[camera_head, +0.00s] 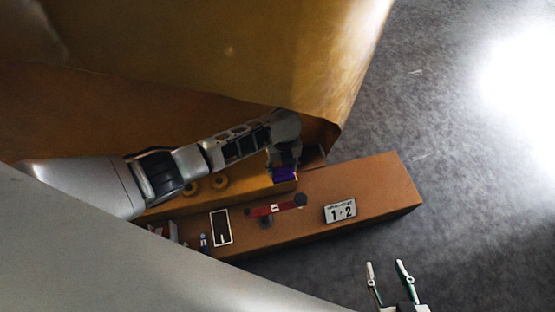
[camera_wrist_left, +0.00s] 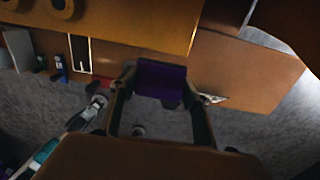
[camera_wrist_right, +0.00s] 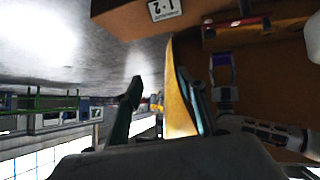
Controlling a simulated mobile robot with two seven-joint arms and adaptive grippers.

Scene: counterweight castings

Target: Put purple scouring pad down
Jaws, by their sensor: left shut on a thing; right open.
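The purple scouring pad (camera_head: 285,174) is held in my left gripper (camera_head: 284,166). In the left wrist view the pad (camera_wrist_left: 162,78) sits between the two fingers, and the brown bench shows beyond it. In the head view it overlaps the front edge of the yellow-orange raised ledge (camera_head: 245,192); whether it touches anything cannot be told. It also shows in the right wrist view (camera_wrist_right: 222,60). My right gripper (camera_head: 386,266) is open and empty, over the grey floor to the front right of the bench. Its spread fingers show in the right wrist view (camera_wrist_right: 160,80).
The long brown bench (camera_head: 385,180) holds a "1 2" number plate (camera_head: 340,211), a red bar with dark ends (camera_head: 275,208) and a white-framed dark rectangle (camera_head: 221,227). Round castings (camera_head: 220,182) sit on the ledge. A large yellow-brown panel (camera_head: 300,60) rises behind. The bench's right end is clear.

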